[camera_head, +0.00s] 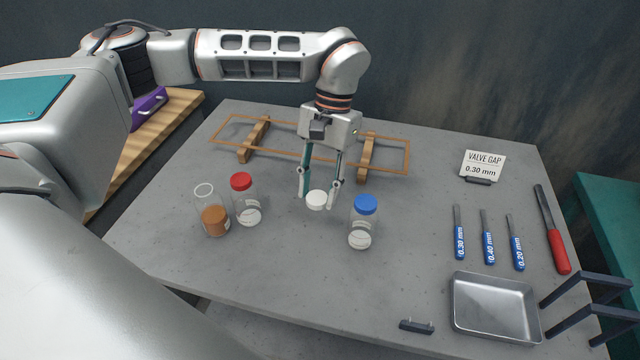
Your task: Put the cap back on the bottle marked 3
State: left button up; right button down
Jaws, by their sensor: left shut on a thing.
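My left gripper (318,194) points down over the middle of the table, shut on a white cap (316,201). The cap is between its fingertips; whether it touches the table I cannot tell. An open clear bottle (214,220) with orange-brown contents stands upright to the left, with no cap on its rim. Beside it stands a clear bottle with a red cap (242,181). A clear bottle with a blue cap (365,204) stands just right of the gripper. The bottles' number marks are too small to read. My right gripper is out of view.
An orange-brown frame on wooden blocks (367,157) lies behind the gripper. A "VALVE GAP 0.30 mm" card (483,163), blue-handled gauges (488,247), a red-handled tool (557,250) and a metal tray (493,308) are at the right.

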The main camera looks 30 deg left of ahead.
aim_at(209, 203)
jog(key=k+j+u, duration=0.5)
jog(key=k+j, duration=0.7)
jog(key=k, duration=0.05)
